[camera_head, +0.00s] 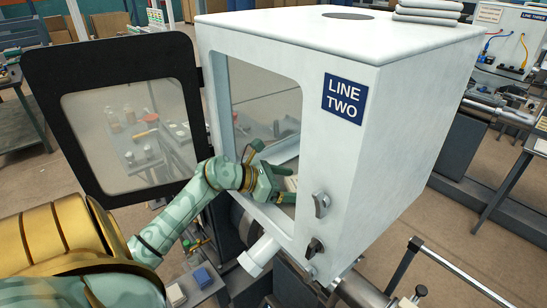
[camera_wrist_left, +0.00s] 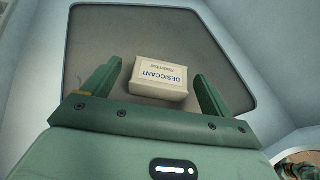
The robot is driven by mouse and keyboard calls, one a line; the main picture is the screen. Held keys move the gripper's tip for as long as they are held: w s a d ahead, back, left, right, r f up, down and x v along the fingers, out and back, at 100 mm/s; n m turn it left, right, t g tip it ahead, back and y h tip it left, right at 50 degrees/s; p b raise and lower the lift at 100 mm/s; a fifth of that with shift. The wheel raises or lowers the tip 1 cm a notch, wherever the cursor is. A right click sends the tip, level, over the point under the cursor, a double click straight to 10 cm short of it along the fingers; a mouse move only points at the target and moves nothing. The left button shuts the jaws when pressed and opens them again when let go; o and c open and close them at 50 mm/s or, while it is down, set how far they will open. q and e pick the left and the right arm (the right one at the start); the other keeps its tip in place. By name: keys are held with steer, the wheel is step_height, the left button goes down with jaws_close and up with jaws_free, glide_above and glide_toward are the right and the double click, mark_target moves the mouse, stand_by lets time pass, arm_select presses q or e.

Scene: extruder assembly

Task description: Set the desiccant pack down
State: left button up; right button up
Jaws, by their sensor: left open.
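The desiccant pack (camera_wrist_left: 160,79) is a small cream box with blue lettering. In the left wrist view it lies against a dark grey panel inside the cabinet, between the spread fingers of my left gripper (camera_wrist_left: 158,73), with a gap on each side. In the head view my left gripper (camera_head: 279,174) reaches through the front opening of the white LINE TWO cabinet (camera_head: 409,118), its fingers apart. A pale bit of the pack (camera_head: 290,184) shows between them. Whether the pack bears fully on the surface cannot be told. My right gripper is not in view.
The cabinet's black-framed door (camera_head: 52,140) with a clear pane stands swung open to the left. Two dark handles (camera_head: 320,205) are on the front beside the opening. Folded grey cloths (camera_head: 428,12) lie on top.

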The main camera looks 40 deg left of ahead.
arm_select(q)
steer(key=v, duration=1.1)
steer(key=shift+b, duration=0.35)
